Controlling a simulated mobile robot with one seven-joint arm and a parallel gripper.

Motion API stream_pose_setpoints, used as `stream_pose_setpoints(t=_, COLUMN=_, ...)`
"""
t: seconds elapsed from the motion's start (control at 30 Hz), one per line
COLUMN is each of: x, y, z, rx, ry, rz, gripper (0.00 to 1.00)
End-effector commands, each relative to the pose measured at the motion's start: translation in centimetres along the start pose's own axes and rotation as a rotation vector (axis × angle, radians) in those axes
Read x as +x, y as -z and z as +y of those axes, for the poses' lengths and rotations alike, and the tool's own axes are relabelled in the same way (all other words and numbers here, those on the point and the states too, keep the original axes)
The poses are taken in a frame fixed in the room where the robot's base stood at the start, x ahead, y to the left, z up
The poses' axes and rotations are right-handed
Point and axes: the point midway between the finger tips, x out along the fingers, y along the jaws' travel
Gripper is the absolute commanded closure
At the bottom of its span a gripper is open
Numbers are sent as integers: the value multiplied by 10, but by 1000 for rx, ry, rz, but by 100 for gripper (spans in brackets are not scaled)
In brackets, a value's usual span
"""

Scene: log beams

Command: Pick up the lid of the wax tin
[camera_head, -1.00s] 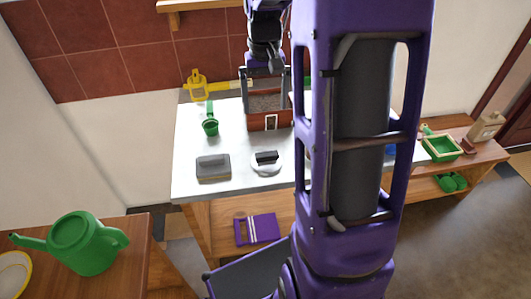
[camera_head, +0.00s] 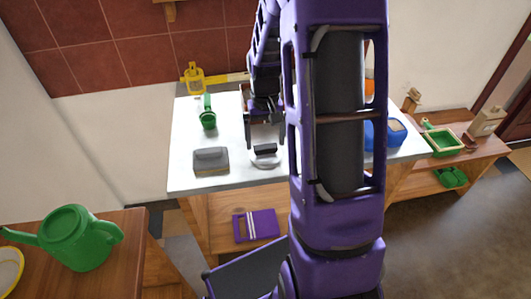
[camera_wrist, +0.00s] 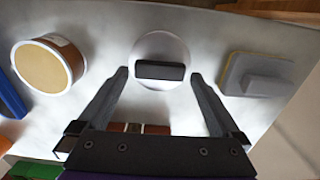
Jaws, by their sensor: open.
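A round pale lid with a dark bar handle (camera_head: 265,149) lies on the grey-white worktop, and it also shows in the wrist view (camera_wrist: 160,70). I take it for the wax tin's lid. My gripper (camera_wrist: 159,76) is open and empty, pointing at the lid. In the wrist view its fingertips appear on either side of the handle; contact cannot be made out. In the head view my gripper (camera_head: 266,142) is just above and behind the lid. A round tin with a tan top (camera_wrist: 43,68), likely the wax tin, stands beside it; my arm hides it in the head view.
A grey block-like item with a raised top (camera_head: 211,161) sits left of the lid. A green scoop (camera_head: 208,115) lies behind it. A blue container (camera_head: 376,137) is to the right. Worktop (camera_head: 190,185) at the front edge is clear.

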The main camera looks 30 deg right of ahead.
Motion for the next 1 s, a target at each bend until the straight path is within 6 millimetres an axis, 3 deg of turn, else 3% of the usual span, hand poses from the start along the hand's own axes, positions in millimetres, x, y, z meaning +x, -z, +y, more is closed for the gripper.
stream_pose_setpoints(t=0.13, x=20, y=-1, z=0, rx=-1, ry=0, rz=-1, gripper=0)
stream_pose_setpoints(t=0.43, x=24, y=0, z=0, rx=0, ry=0, rz=1, gripper=0)
stream_pose_setpoints(t=0.8, x=24, y=0, z=0, rx=0, ry=0, rz=1, gripper=67)
stream_pose_setpoints(t=1.0, x=24, y=0, z=0, rx=0, ry=0, rz=1, gripper=69)
